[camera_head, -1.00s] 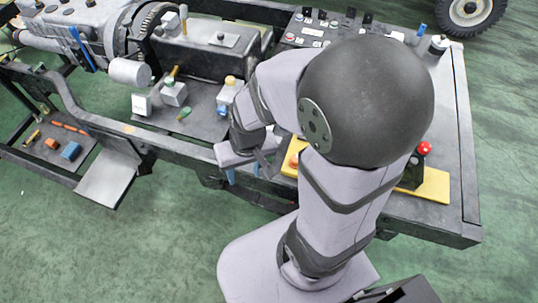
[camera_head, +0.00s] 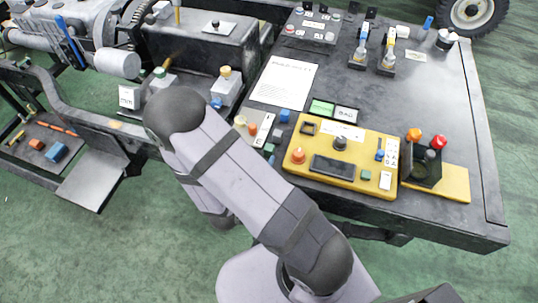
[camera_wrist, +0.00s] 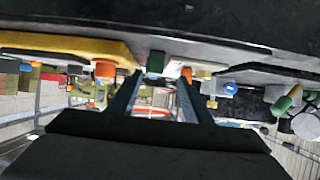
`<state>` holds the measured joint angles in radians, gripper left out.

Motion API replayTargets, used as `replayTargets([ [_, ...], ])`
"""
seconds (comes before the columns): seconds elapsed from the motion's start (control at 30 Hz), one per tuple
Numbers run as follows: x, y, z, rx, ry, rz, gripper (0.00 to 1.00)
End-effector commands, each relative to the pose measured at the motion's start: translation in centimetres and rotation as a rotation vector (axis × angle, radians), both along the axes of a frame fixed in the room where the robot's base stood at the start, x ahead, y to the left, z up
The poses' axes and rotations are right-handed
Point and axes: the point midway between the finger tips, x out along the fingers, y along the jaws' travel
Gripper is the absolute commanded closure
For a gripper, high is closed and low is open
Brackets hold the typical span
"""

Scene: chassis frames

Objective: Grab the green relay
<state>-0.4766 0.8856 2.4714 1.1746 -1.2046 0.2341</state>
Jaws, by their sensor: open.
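A small green block (camera_head: 268,148), which looks like the green relay, sits on the bench beside the left end of the yellow panel. In the wrist view a green block (camera_wrist: 155,63) shows just beyond my fingers, in the gap between them, with an orange knob (camera_wrist: 186,74) close to its right. Another small green piece (camera_head: 365,175) sits on the yellow panel. My gripper (camera_wrist: 155,95) is open with two blue fingers apart and nothing between them.
The yellow panel (camera_head: 322,177) carries an orange button (camera_head: 298,155) near the green block. A white strip with an orange dot (camera_head: 262,130) and a blue block (camera_head: 284,115) are close by. A black holder with red and orange knobs (camera_head: 425,165) stands right.

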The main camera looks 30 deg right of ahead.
Motion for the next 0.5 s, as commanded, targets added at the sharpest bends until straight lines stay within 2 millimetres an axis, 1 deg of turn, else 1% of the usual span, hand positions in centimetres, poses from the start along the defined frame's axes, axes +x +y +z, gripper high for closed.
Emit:
replayTargets([
  [0.1, -0.3, -0.4, 0.1, -0.038, -0.02, -0.007, 0.55],
  [0.23, -0.2, -0.6, 0.3, -0.047, -0.026, -0.01, 0.55],
  [0.5, 0.8, -1.7, -0.4, -0.045, -0.024, -0.013, 0.55],
])
